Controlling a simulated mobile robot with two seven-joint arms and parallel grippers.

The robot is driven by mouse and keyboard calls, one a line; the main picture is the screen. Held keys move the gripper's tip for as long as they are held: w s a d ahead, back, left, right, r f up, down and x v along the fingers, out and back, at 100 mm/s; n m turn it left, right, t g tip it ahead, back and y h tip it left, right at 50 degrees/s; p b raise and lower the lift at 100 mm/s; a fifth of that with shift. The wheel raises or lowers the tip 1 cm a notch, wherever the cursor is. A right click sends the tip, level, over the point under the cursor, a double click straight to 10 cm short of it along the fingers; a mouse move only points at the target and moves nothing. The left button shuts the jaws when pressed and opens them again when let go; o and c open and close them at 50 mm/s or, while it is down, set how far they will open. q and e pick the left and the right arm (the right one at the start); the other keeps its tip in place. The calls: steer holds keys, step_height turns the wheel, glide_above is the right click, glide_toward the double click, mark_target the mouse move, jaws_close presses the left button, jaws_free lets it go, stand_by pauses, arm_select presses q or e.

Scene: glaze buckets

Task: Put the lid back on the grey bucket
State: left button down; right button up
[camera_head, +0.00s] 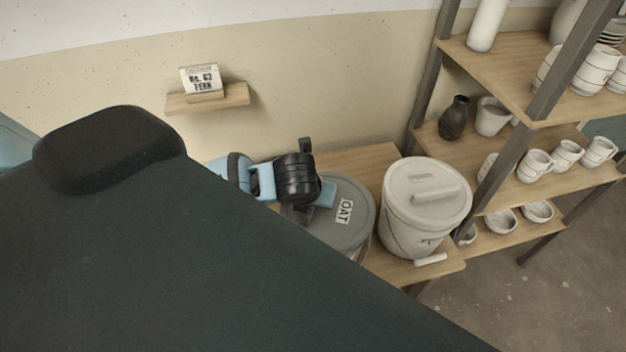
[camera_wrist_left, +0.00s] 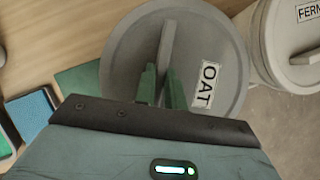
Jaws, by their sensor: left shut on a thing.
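The grey lid (camera_head: 357,196) with an OAT label lies over the grey bucket, whose body is mostly hidden beneath it. The lid (camera_wrist_left: 120,65) fills the middle of the left wrist view, with its bar handle (camera_wrist_left: 166,42) standing up from the top. My left gripper (camera_wrist_left: 163,90) is shut on this handle; in the head view, the gripper (camera_head: 314,205) comes in from the left over the lid. I cannot tell whether the lid is seated on the rim or just above it. My right gripper is not in view.
A white lidded bucket (camera_head: 425,212) stands close to the right of the grey one on the wooden bench (camera_head: 380,157). A shelf rack (camera_head: 510,75) with pottery stands at right. Flat coloured pieces (camera_wrist_left: 33,112) lie at left.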

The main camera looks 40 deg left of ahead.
arm_select(q)
steer(key=c, duration=0.9)
jaws_free()
steer(key=shift+r, duration=0.1)
steer(key=shift+r, duration=3.45)
jaws_close()
